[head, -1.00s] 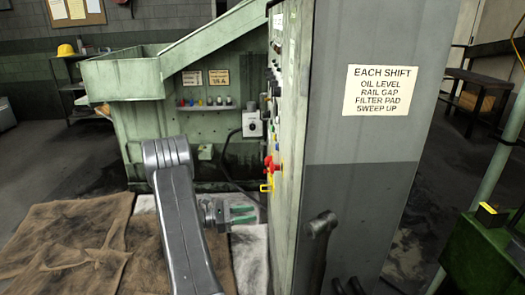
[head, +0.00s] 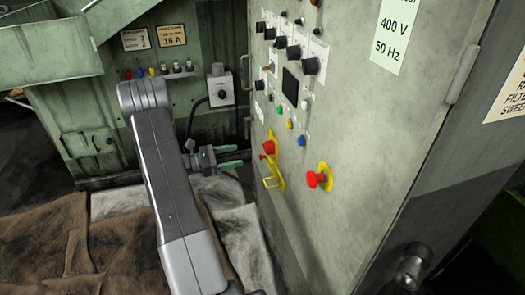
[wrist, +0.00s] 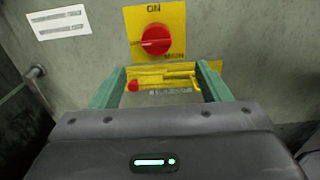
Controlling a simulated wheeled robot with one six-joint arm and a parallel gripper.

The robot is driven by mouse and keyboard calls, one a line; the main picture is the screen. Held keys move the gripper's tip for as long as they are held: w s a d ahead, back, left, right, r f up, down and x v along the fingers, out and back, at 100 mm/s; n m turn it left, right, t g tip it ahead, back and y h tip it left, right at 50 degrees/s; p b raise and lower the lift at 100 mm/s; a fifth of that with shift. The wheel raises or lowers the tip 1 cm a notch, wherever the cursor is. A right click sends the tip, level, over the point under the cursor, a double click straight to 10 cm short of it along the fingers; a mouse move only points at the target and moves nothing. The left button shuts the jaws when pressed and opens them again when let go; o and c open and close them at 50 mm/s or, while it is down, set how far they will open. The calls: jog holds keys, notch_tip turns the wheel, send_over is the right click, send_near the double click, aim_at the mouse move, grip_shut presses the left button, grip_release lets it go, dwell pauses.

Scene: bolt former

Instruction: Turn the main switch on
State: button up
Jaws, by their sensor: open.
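The main switch is a red round knob (wrist: 156,39) on a yellow plate marked ON and MAIN, ahead of my gripper in the wrist view. A pale mark on the knob points to the left. In the head view the red knob (head: 268,147) sits low on the panel's left side. Below it is a yellow bracket (wrist: 172,78) with a small red knob (wrist: 133,86); it also shows in the head view (head: 270,181). My gripper (wrist: 162,71) is open and empty, its green fingers below the main knob and either side of the bracket. Contact cannot be told.
A red mushroom button (head: 316,180) on yellow stands right of the main switch. Buttons and dials (head: 293,53) fill the panel above. A grey switch box (head: 221,86) is on the machine behind. Brown cloth (head: 110,240) covers the floor.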

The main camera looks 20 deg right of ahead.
aim_at(268, 148)
jog(key=d, duration=1.1)
jog(key=shift+b, duration=0.35)
jog(key=shift+d, duration=0.1)
jog(key=shift+c, duration=0.3)
jog(key=c, duration=0.9)
jog(key=shift+f+m+b, duration=0.1)
jog(key=shift+m+b, duration=0.3)
jog(key=shift+b, duration=0.1)
jog(key=shift+m+b, duration=8.6)
jog(key=shift+b, duration=1)
